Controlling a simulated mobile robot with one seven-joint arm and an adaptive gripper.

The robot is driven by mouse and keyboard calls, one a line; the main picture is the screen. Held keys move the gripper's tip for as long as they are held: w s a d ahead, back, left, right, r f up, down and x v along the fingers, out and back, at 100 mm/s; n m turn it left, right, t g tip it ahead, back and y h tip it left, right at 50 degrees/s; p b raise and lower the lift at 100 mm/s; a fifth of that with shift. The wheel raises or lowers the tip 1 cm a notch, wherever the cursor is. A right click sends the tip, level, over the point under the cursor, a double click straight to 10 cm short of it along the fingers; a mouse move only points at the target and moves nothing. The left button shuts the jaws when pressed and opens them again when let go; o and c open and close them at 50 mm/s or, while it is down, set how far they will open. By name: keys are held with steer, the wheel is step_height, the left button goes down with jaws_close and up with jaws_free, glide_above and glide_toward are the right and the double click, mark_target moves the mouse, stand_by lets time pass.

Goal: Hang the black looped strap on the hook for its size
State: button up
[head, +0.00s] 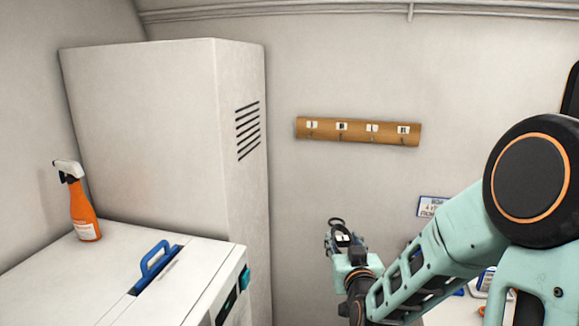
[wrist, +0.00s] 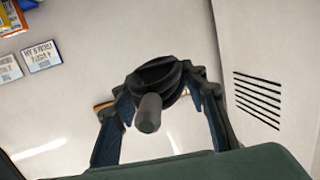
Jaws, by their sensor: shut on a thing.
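The black looped strap (head: 337,222) is held at the tip of my gripper (head: 342,241), its loop standing up above the fingers in the head view. In the wrist view my gripper (wrist: 161,92) is shut on the strap, which shows as a black band (wrist: 158,72) between the two fingers, with a grey rounded end (wrist: 148,113) pointing toward the camera. The wooden hook board (head: 358,140) is on the back wall, above and to the right of my gripper in the head view, apart from the strap. It carries several white letter labels; its hooks are too small to make out clearly.
A tall white cabinet (head: 150,130) with vent slots stands left of the board. A white counter unit (head: 60,270) with a blue handle (head: 155,258) and an orange spray bottle (head: 82,205) is at lower left. A wall sign (head: 432,207) hangs below the board. The wall between is clear.

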steer(key=shift+d, duration=0.1)
steer(key=s+d+f+h+b, duration=0.1)
steer(key=s+d+b, duration=0.1)
steer(key=d+b, duration=0.3)
steer(key=s+d+f+m+b, duration=0.1)
steer(key=s+d+b, duration=0.1)
steer(key=d, duration=0.5)
steer(key=s+d+f+h+b, duration=0.1)
steer(key=s+d+b, duration=0.25)
steer(key=d, duration=0.25)
steer(key=s+d+f+m+h+b, duration=0.1)
steer(key=s+d+f+m+b, duration=0.1)
steer(key=s+d+f+b, duration=0.8)
steer(key=s+d+b, duration=0.1)
steer(key=s, duration=0.3)
steer(key=shift+s+d+h, duration=0.15)
steer(key=shift+s+h, duration=0.15)
steer(key=shift+h, duration=0.1)
